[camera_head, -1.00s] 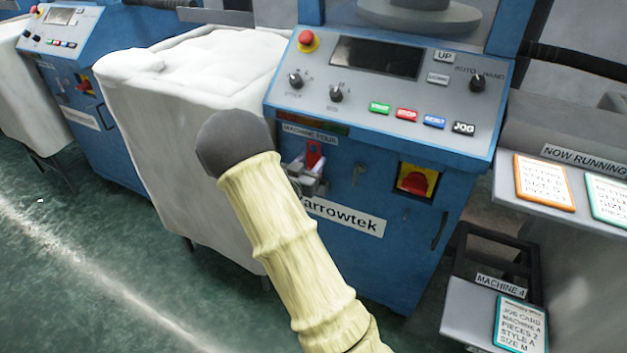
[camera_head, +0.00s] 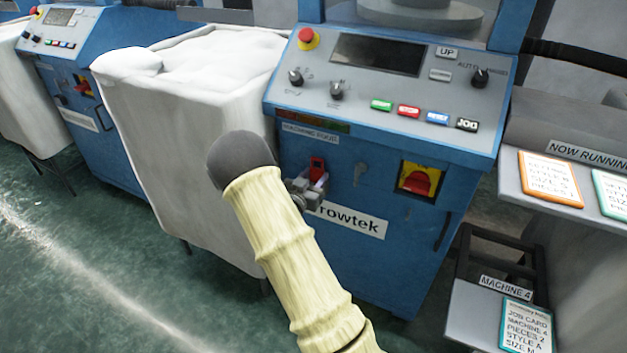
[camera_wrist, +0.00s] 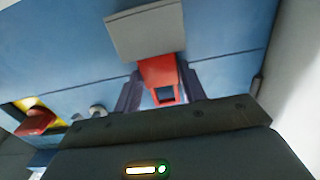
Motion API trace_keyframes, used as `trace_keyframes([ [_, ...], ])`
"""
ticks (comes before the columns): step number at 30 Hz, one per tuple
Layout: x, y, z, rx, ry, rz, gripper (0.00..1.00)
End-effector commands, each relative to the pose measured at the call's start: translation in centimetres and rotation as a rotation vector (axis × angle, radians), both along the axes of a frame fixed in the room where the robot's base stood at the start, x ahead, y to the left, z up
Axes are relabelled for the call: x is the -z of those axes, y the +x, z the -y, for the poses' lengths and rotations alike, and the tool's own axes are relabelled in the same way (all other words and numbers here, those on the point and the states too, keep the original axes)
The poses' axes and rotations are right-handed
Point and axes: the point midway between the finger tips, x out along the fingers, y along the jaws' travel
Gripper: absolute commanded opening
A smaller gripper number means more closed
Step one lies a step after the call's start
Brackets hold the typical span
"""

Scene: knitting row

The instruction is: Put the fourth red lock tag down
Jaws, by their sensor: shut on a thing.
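My gripper (camera_head: 307,187) is shut on a red lock tag (camera_head: 317,168) in front of the blue machine (camera_head: 380,255), below its "MACHINE FOUR" label (camera_head: 310,133). In the wrist view the red tag (camera_wrist: 158,72) stands upright between the two dark fingers (camera_wrist: 160,92). It has a dark square opening near its lower end. Its far end meets or overlaps a grey plate (camera_wrist: 145,32); I cannot tell whether they touch. My forearm hides part of the machine front in the head view.
A yellow switch plate with a red knob (camera_head: 418,181) is right of my gripper. A white covered bin (camera_head: 185,140) stands close on the left. A control panel (camera_head: 390,90) juts out above. A low shelf with a job card (camera_head: 525,327) is at lower right.

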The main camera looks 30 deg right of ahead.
Motion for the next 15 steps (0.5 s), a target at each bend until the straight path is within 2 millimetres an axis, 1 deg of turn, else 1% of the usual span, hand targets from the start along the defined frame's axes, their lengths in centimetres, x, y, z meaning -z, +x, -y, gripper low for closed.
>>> trace_keyframes([
  [6, -0.09, 0.01, -0.01, 0.000, 0.000, 0.001, 0.19],
  [10, 0.30, 0.00, -0.01, 0.000, -0.001, 0.001, 0.19],
  [11, 0.22, 0.00, -0.01, 0.000, 0.000, 0.001, 0.45],
  [13, 0.18, 0.00, -0.01, 0.000, 0.000, 0.001, 0.58],
  [14, 0.18, 0.00, -0.01, 0.000, 0.000, 0.001, 0.63],
  [15, 0.18, 0.00, -0.01, 0.000, 0.000, 0.000, 0.63],
])
